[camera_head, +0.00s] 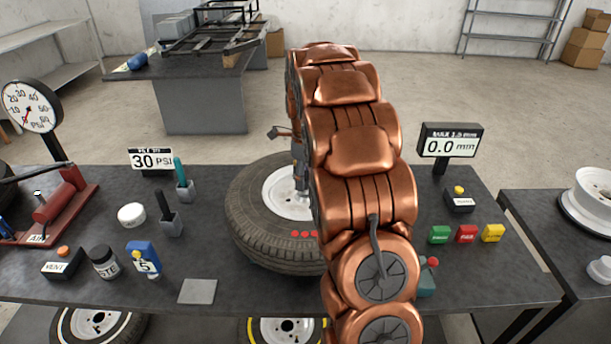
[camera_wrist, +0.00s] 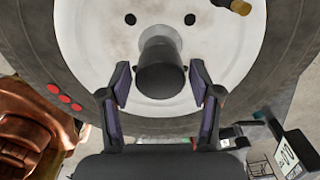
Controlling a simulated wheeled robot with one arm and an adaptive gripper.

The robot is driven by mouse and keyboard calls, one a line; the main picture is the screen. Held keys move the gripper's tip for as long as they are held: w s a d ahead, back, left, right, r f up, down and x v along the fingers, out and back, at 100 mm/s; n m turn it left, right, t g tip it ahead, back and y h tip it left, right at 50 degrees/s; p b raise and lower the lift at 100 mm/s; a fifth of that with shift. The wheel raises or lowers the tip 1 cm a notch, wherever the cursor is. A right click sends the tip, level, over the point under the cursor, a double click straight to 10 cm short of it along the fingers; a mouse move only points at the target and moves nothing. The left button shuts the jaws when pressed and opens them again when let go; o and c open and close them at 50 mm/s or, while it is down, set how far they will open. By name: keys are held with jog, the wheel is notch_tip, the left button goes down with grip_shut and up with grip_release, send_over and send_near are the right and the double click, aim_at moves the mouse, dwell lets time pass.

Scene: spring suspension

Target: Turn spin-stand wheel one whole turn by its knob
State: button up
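The spin-stand wheel (camera_head: 268,225) has a black tyre and a white rim, with its right side behind my copper arm in the head view. Its white rim (camera_wrist: 90,50) fills the upper wrist view. A dark cylindrical knob (camera_wrist: 162,68) stands out from the rim. My gripper (camera_wrist: 160,82) is open, with one finger on each side of the knob and visible gaps between. In the head view the gripper is mostly hidden behind my arm. Red dots (camera_wrist: 65,95) mark the tyre sidewall, and they also show in the head view (camera_head: 303,234).
A gauge display (camera_head: 452,142) reading 0.0 mm stands at the bench's back right, with green, red and yellow blocks (camera_head: 466,234) before it. A 30 PSI sign (camera_head: 151,159), tool holders (camera_head: 170,221), a jar (camera_head: 104,262) and a vent box (camera_head: 63,264) stand left of the wheel.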

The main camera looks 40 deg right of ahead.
grip_shut()
dwell(0.3)
jog(key=shift+f+b, duration=0.1)
jog(key=shift+b, duration=0.25)
